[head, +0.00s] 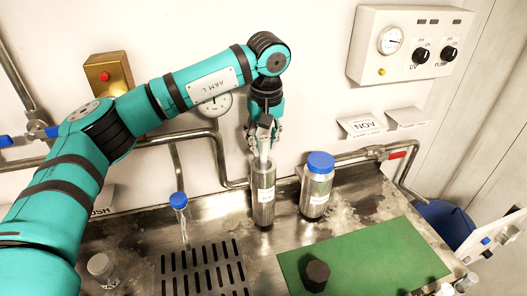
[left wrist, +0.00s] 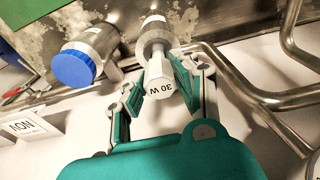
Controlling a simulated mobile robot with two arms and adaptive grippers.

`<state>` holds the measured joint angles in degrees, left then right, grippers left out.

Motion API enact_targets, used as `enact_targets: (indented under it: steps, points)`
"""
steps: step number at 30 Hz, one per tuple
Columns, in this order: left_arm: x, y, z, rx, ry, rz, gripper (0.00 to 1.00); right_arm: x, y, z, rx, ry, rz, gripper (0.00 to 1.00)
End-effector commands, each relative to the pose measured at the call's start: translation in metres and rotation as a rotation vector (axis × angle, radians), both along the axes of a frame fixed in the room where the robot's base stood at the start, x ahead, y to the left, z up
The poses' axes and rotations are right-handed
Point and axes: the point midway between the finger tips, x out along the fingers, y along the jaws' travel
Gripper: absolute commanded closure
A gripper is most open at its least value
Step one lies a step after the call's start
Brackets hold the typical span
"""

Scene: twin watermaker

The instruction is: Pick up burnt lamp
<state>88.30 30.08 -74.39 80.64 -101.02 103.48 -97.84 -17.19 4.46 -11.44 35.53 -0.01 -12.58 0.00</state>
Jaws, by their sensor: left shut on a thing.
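The lamp (head: 264,151) is a pale, slim tube standing upright in the mouth of a steel cylinder (head: 263,195) on the steel counter. Its lower part is hidden inside the cylinder. My left gripper (head: 264,138) points down from above the cylinder and is shut on the lamp's upper end. In the left wrist view its fingers (left wrist: 160,85) stand on both sides of the lamp. My right gripper is not in view.
A blue-capped steel canister (head: 316,186) stands right of the cylinder. A blue-topped clear tube (head: 180,218) stands left, by a slotted drain (head: 201,270). A green mat (head: 360,258) bears a dark knob-like piece (head: 317,275). Pipes (head: 222,160) run behind along the wall.

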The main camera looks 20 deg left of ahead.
Motion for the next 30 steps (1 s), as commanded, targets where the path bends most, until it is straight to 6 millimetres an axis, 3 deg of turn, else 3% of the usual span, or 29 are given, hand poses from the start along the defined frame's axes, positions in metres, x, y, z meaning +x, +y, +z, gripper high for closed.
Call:
enact_targets:
  steps: [9, 21, 30]
  points:
    - [0.001, 0.000, 0.061, -0.001, -0.006, 0.001, 1.00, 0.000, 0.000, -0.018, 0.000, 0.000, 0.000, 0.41]
    - [0.001, 0.000, 0.135, 0.001, -0.003, 0.002, 1.00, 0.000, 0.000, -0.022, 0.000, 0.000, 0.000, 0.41]
    - [0.000, 0.000, 0.152, -0.001, -0.001, 0.000, 1.00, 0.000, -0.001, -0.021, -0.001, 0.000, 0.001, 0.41]
